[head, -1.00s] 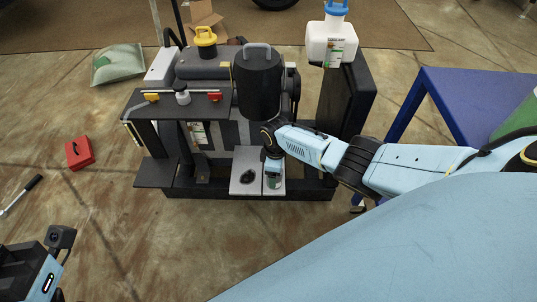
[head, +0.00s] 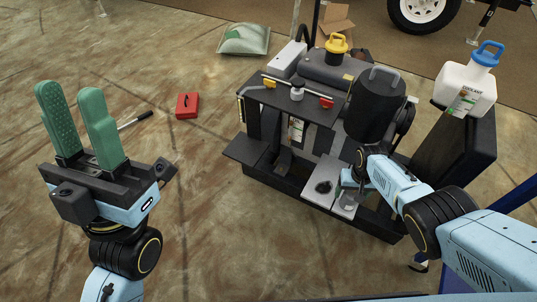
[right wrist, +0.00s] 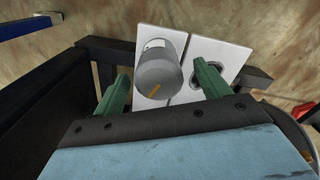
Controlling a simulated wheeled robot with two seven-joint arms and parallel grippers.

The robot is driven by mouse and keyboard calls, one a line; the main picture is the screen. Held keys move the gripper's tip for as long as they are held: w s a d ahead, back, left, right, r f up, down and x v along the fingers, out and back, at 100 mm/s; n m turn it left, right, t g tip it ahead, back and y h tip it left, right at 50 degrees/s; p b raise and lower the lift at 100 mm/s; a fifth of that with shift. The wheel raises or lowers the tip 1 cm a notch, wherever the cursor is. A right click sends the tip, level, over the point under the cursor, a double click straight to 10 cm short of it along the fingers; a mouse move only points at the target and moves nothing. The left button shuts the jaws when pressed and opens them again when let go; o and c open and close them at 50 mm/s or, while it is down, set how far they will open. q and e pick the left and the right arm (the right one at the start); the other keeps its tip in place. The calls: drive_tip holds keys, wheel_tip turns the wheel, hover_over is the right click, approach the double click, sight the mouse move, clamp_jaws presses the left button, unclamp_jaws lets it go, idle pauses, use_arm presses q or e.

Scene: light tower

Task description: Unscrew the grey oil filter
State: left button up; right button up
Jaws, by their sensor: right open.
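The grey oil filter (right wrist: 158,72) is a grey cylinder with an orange mark. In the right wrist view it stands out from a white plate (right wrist: 148,101) and lies between my right gripper's green fingers (right wrist: 163,76), with a visible gap on each side. In the head view my right gripper (head: 352,182) is at the filter plate on the machine, and its wrist hides much of the filter. My right gripper is open. My left gripper (head: 73,92) is raised at the left of the head view, its green fingers apart and empty.
A second plate (head: 318,193) with a dark round opening sits beside the filter. A black tank (head: 373,108) stands above. A white coolant jug (head: 466,88) stands at the right. A red box (head: 187,105) lies on the floor. The floor at front left is clear.

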drive_tip(key=m, duration=0.6)
drive_tip(key=shift+d, duration=0.1)
drive_tip(key=shift+c, duration=0.4)
idle(0.6)
drive_tip(key=c, duration=1.1)
drive_tip(key=n, duration=0.5)
drive_tip(key=shift+c, duration=0.3)
drive_tip(key=shift+w, duration=0.1)
drive_tip(key=n, duration=0.5)
drive_tip(key=shift+r, duration=0.1)
drive_tip(key=shift+n, duration=0.3)
